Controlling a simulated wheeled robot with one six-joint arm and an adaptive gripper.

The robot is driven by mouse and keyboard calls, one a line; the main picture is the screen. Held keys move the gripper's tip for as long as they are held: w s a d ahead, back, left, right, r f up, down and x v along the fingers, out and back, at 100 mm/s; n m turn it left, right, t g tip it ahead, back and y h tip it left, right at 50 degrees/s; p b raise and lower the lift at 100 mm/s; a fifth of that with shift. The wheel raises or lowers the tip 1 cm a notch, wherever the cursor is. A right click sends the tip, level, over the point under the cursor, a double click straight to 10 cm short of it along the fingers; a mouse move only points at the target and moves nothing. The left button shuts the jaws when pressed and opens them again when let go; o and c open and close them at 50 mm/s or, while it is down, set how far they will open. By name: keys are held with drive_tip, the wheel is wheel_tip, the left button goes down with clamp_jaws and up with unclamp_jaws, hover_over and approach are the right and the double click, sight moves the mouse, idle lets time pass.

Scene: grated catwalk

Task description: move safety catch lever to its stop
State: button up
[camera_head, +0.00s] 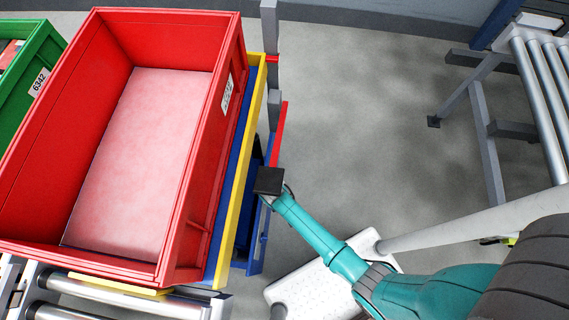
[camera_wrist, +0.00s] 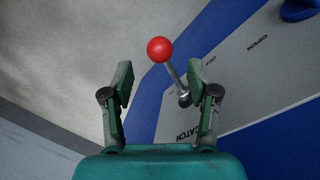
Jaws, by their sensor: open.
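The safety catch lever shows in the wrist view as a metal rod with a red ball knob (camera_wrist: 160,49). It rises from a pivot (camera_wrist: 185,99) on a grey plate (camera_wrist: 245,75) marked "OPEN" and "CATCH". The lever leans up and to the left in the picture. My gripper (camera_wrist: 160,82) is open, with one finger on each side of the lever in the picture. The knob shows beyond the fingertips. I cannot tell whether the right finger touches the rod. In the head view my teal arm (camera_head: 320,240) reaches to the side of the crate stack, and the lever is hidden.
A large empty red crate (camera_head: 140,160) sits above a yellow-edged frame (camera_head: 240,170) on a roller conveyor (camera_head: 120,300). A green crate (camera_head: 30,60) is at the left. Another roller stand (camera_head: 490,130) is at the right. Open grey floor (camera_head: 380,120) lies between.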

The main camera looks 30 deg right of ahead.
drive_tip(key=shift+a+r, duration=0.15)
drive_tip(key=shift+r, duration=0.55)
drive_tip(key=shift+a+r, duration=0.1)
drive_tip(key=shift+r, duration=0.55)
